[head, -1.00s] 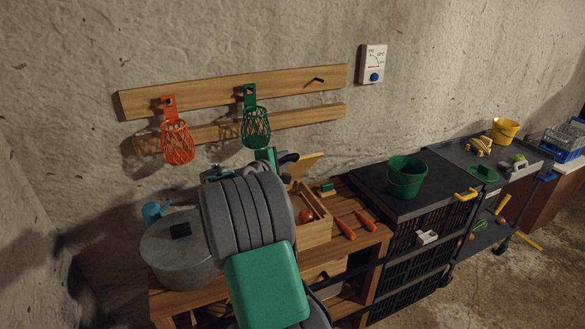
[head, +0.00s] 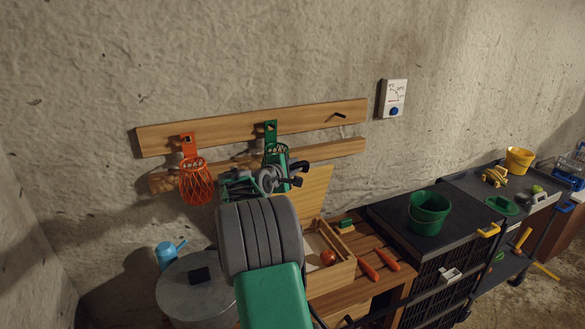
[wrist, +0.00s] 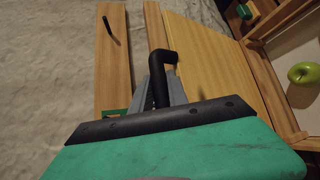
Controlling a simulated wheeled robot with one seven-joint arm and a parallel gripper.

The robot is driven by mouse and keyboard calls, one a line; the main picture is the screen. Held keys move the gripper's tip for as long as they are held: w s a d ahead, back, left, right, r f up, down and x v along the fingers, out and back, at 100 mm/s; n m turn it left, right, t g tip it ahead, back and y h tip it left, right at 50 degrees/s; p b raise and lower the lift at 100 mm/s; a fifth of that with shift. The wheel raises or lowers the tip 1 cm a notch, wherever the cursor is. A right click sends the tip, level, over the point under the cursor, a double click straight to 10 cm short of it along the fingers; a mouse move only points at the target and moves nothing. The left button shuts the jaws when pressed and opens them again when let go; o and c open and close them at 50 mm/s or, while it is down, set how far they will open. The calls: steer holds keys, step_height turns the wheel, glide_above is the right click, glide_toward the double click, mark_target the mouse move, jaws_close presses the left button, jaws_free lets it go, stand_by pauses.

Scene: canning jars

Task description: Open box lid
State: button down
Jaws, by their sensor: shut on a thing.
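The wooden box (head: 335,275) stands open on the wooden bench. Its lid (head: 316,190) is swung up at the back, its pale face towards the head camera. My gripper (head: 292,178) is at the lid's upper left, partly hidden by my arm. In the wrist view, the grey fingers of my gripper (wrist: 161,90) are shut around a black bent handle (wrist: 162,62) beside the lid (wrist: 205,62). The box (wrist: 280,105) is at the right, with a green apple (wrist: 303,73) inside. The head view shows a red round item (head: 328,257) in the box.
An orange basket (head: 195,182) hangs from the wall rail (head: 250,125) close to my gripper. Orange-handled tools (head: 378,264) lie right of the box. A green bucket (head: 428,212) stands further right.

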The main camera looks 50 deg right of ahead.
steer(key=shift+r, duration=0.15)
steer(key=c, duration=1.6)
jaws_free()
steer(key=b+v, duration=0.2)
steer(key=v, duration=0.6)
